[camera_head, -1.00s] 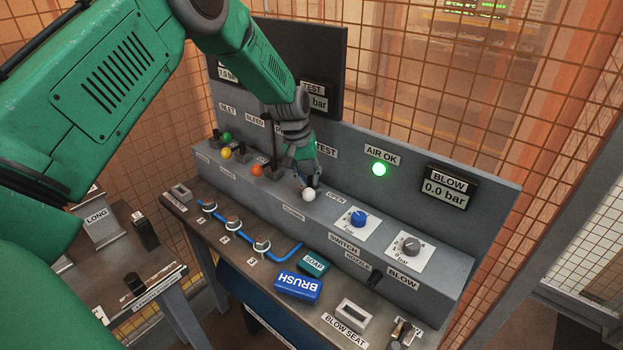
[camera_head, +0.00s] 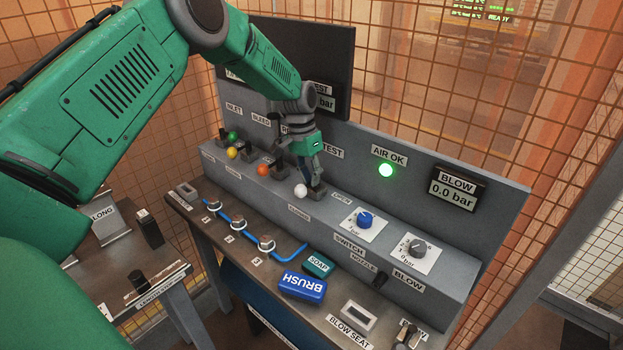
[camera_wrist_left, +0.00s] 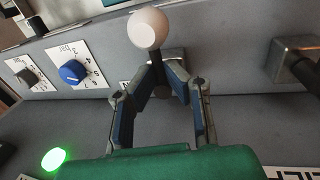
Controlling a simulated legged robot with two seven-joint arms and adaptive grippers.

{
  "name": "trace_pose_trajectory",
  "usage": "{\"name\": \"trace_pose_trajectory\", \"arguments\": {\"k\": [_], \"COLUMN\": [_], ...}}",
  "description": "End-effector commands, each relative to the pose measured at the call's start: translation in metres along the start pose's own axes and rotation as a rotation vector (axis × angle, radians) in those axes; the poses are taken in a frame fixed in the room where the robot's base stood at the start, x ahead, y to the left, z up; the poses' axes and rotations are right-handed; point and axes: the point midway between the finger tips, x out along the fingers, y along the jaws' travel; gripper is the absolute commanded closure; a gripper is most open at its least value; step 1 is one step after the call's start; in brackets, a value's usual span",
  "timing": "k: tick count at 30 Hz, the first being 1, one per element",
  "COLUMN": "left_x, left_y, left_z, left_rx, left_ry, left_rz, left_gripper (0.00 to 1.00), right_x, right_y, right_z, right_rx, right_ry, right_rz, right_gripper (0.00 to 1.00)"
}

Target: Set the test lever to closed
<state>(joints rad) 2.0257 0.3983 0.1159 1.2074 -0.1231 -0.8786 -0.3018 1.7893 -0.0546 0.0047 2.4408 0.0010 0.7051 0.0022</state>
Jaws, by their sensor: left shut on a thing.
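The test lever shows as a white ball knob (camera_head: 300,190) on a dark stem, on the grey panel ledge below the TEST label (camera_head: 332,151). It leans toward the front of the ledge, near the CLOSED label (camera_head: 299,211). In the left wrist view the white knob (camera_wrist_left: 148,29) sticks out past my fingers. My left gripper (camera_head: 312,176) is shut on the lever's stem just behind the knob; its two fingers (camera_wrist_left: 160,85) are on either side of it. The OPEN label (camera_head: 341,197) is to the right. My right gripper is not in view.
Levers with green (camera_head: 233,135), yellow (camera_head: 232,153) and orange (camera_head: 262,169) knobs stand to the left. A blue dial (camera_head: 365,219) and a grey dial (camera_head: 417,247) are to the right.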

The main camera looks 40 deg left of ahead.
Motion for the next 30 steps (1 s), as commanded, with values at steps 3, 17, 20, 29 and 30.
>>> {"name": "trace_pose_trajectory", "arguments": {"k": [3, 17, 20, 29, 30], "left_x": [-0.004, -0.004, -0.003, -0.015, -0.021], "left_y": [-0.001, -0.001, 0.000, 0.001, 0.000], "left_z": [-0.005, -0.005, -0.003, -0.002, -0.002], "left_rx": [0.012, 0.014, 0.013, 0.012, 0.012], "left_ry": [0.015, 0.013, 0.010, 0.009, 0.009], "left_rz": [-0.005, -0.004, -0.003, -0.003, -0.003], "left_gripper": [1.00, 0.70, 0.70, 0.70, 0.70], "right_x": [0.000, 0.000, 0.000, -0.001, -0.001], "right_y": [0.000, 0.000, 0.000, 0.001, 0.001], "right_z": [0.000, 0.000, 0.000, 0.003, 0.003], "right_rx": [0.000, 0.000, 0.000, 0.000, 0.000], "right_ry": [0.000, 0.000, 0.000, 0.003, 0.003], "right_rz": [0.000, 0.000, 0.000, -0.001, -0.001], "right_gripper": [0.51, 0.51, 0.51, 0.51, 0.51]}}
